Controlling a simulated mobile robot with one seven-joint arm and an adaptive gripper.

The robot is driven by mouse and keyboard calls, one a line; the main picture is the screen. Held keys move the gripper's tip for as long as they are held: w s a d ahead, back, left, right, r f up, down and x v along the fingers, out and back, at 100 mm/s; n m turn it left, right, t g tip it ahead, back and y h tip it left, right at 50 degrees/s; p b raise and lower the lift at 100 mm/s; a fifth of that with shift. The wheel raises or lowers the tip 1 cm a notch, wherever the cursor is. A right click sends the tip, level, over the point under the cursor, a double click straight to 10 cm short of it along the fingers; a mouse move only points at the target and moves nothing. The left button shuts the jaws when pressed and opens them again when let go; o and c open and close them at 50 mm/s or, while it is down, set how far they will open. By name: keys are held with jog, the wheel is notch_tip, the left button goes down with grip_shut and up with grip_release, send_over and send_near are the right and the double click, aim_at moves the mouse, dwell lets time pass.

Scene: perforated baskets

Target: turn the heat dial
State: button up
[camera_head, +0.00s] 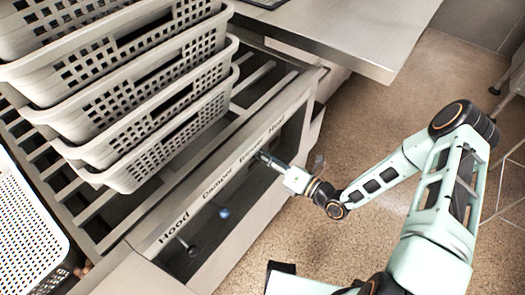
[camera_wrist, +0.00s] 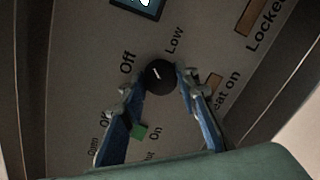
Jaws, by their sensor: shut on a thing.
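In the wrist view, a round black dial (camera_wrist: 159,77) with a short white mark sits on a grey panel (camera_wrist: 75,75). The words "Off" and "Low" are printed around it, and part of "Heat on" shows to the right. My gripper (camera_wrist: 162,80) has its blue-and-grey fingers on either side of the dial, shut on it. In the head view my gripper (camera_head: 262,156) reaches into the front of the metal unit, below the lettering between "Blower" and "Heat". The dial is hidden there.
A blue knob (camera_head: 224,212) and a dark knob (camera_head: 191,249) stick out further along the unit (camera_head: 228,180). Stacked perforated baskets (camera_head: 130,100) stand on the slatted top. A metal counter (camera_head: 340,30) is at the back. Open floor (camera_head: 400,110) lies right.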

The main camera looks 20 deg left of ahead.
jog(key=m+p, duration=0.2)
jog(key=m, duration=0.6)
jog(key=shift+f+m+g+p, duration=0.1)
jog(key=shift+m+g+p, duration=0.2)
jog(key=shift+m, duration=0.1)
dwell(0.5)
jog(key=o, duration=1.1)
jog(key=shift+o, duration=0.2)
jog(key=v, duration=1.2)
